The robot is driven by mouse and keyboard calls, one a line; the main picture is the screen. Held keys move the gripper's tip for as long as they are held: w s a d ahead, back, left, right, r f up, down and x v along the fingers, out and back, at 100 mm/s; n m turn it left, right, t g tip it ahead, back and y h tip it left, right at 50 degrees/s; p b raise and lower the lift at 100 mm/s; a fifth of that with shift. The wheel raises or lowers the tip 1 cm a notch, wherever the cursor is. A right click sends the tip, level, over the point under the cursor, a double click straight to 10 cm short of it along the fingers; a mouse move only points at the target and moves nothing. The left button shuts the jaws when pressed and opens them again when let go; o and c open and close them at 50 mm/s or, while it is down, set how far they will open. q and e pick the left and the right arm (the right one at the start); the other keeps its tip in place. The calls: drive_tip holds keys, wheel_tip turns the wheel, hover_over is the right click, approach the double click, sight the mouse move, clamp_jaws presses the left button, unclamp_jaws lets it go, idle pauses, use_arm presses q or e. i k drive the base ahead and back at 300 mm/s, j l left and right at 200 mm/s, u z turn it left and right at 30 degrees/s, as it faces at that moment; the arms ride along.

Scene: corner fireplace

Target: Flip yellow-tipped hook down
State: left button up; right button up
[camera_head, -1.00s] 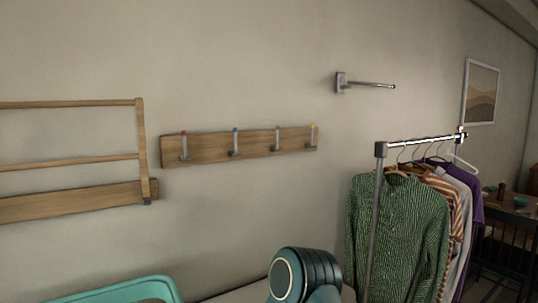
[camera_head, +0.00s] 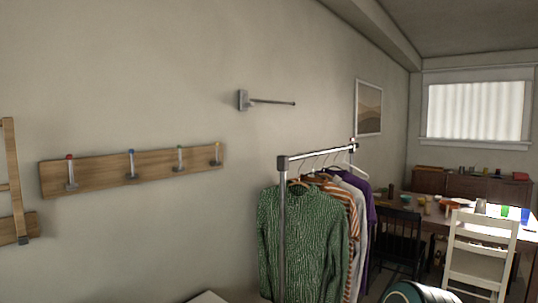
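The yellow-tipped hook (camera_head: 216,153) is at the right end of a wooden wall board (camera_head: 100,173). It stands upright against the board, its yellow tip at the top. To its left on the same board are the green-tipped hook (camera_head: 180,158), the blue-tipped hook (camera_head: 131,164) and the red-tipped hook (camera_head: 70,172), all upright too. Neither of my grippers shows in the head view; only a teal and black part of my own arm is at the bottom edge, right of centre.
A clothes rack (camera_head: 318,154) with several garments stands right of the board. A metal wall arm (camera_head: 270,102) sticks out above. A wooden frame (camera_head: 14,185) is at the far left. A white chair (camera_head: 480,250) and a dining table (camera_head: 420,207) are at the right.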

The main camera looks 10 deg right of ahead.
sight(216, 143)
drive_tip(key=i+l+u, duration=0.1)
drive_tip(key=u, duration=0.85)
drive_tip(key=l+u, duration=0.75)
drive_tip(key=l, duration=0.15)
drive_tip(key=l+u, duration=0.2)
drive_tip(key=l, duration=0.3)
drive_tip(key=k+l+u, duration=0.15)
drive_tip(key=l, duration=0.3)
drive_tip(key=k+l, duration=0.1)
drive_tip(key=l, duration=0.3)
drive_tip(key=k+l, duration=0.1)
drive_tip(key=l, duration=0.25)
drive_tip(key=l+u, duration=0.1)
drive_tip(key=l, duration=0.3)
drive_tip(key=k+l, duration=0.2)
drive_tip(key=l, duration=0.2)
drive_tip(key=k+l, duration=0.1)
drive_tip(key=l, duration=0.25)
